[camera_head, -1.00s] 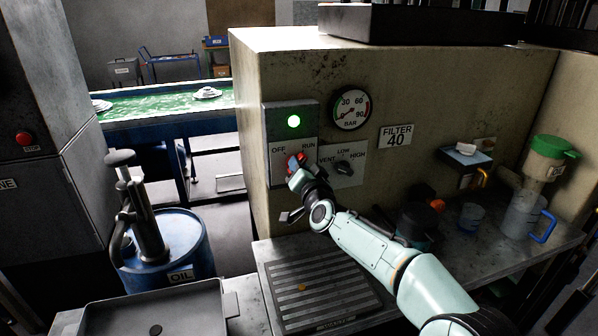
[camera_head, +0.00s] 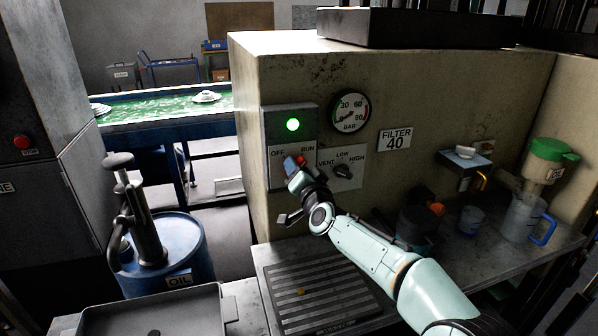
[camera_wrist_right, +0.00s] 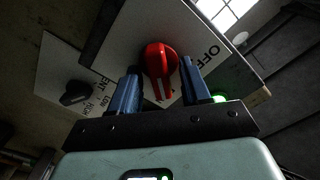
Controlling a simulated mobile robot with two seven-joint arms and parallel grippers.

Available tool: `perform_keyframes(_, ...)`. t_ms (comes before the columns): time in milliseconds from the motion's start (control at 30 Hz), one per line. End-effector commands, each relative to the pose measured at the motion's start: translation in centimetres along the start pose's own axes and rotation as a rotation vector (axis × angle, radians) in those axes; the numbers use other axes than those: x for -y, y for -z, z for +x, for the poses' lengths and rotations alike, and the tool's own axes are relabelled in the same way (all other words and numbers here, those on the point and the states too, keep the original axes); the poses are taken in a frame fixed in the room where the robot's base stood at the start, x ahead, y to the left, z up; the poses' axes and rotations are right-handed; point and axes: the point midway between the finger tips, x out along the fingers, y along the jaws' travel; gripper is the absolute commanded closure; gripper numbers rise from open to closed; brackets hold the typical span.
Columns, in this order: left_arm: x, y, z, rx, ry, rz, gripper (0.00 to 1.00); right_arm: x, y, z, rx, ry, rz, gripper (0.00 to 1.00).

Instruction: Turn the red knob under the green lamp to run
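The red knob (camera_wrist_right: 160,62) sits on a pale plate marked OFF and RUN, under the lit green lamp (camera_head: 292,124). In the head view the red knob (camera_head: 289,165) is partly covered by my right gripper (camera_head: 296,166). In the right wrist view the two blue fingers of my right gripper (camera_wrist_right: 160,74) stand apart on either side of the knob, with gaps visible between them and it. The RUN label is mostly hidden there. My left gripper is not in view.
A black VENT/LOW/HIGH knob (camera_head: 343,171) is just right of the red one. A pressure gauge (camera_head: 350,112) is above it. Below are a ribbed tray (camera_head: 310,285) and, on the right, a jug (camera_head: 522,217). A blue oil drum (camera_head: 185,245) stands left.

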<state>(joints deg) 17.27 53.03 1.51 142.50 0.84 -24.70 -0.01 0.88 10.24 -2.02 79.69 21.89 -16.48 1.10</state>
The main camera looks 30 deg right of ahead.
Motion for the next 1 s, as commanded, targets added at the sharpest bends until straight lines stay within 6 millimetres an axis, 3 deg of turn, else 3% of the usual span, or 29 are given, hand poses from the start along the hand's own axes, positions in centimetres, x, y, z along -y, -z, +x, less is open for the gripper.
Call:
perform_keyframes(267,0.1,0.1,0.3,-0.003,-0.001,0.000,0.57,0.0,0.0,-2.0,0.001,0.000,-0.001,0.53)
perform_keyframes(700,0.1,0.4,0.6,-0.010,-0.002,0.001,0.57,0.1,0.0,-11.1,-0.001,0.001,0.000,0.53)
perform_keyframes(1000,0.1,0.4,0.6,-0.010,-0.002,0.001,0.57,0.0,0.0,-13.4,0.000,0.000,0.000,0.53)
